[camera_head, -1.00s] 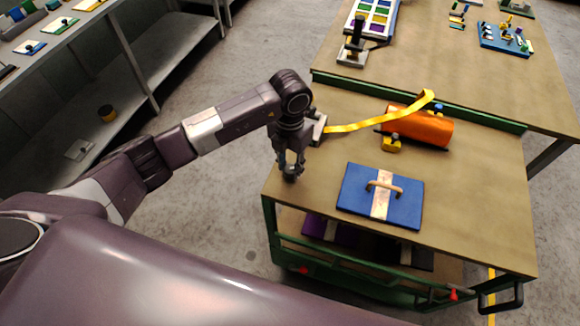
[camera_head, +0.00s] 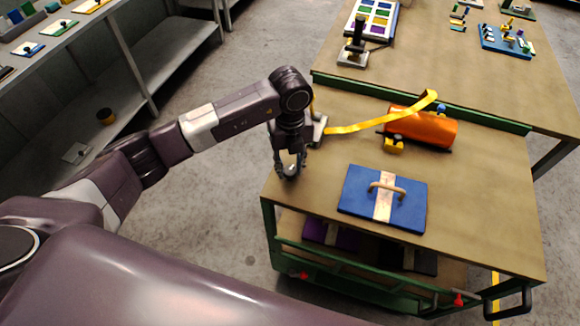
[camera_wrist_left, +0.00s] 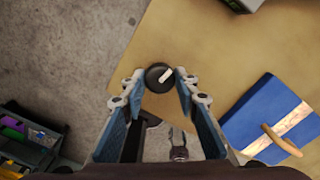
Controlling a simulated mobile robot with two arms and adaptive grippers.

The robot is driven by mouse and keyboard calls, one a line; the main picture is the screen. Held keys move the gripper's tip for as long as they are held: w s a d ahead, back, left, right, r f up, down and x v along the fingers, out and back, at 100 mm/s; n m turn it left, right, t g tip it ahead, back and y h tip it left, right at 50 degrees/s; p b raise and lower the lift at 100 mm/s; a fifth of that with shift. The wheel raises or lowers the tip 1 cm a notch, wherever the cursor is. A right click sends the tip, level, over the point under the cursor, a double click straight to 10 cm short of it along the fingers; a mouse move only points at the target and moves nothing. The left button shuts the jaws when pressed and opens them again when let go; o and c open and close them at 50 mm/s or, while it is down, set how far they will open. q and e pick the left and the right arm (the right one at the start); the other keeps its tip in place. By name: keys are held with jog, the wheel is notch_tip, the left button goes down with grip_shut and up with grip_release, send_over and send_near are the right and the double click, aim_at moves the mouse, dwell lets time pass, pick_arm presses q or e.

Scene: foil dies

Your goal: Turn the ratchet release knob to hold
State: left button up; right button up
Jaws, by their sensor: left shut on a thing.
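The ratchet release knob (camera_wrist_left: 159,77) is a round black knob with a white pointer bar, at the corner of the tan cart top (camera_wrist_left: 190,35). In the left wrist view the bar slants from lower left to upper right. My left gripper (camera_wrist_left: 158,82) points down with its fingertips on either side of the knob, shut on it. In the head view the left gripper (camera_head: 289,170) is at the cart's near left corner and its fingers mostly hide the knob. I cannot read any hold mark. My right gripper is not in view.
A yellow strap (camera_head: 365,125) runs from a grey fitting (camera_head: 318,129) over an orange cylinder (camera_head: 421,129). A blue board (camera_head: 355,190) with a wooden handle lies right of the gripper. A black tool (camera_head: 357,40) stands on the table behind.

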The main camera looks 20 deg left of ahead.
aim_at(290, 170)
pick_arm(q)
jog(key=shift+n, duration=0.9)
jog(key=shift+w+r, duration=0.1)
jog(key=o, duration=1.1)
jog(key=shift+o, duration=0.2)
notch_tip(290, 170, up, 12)
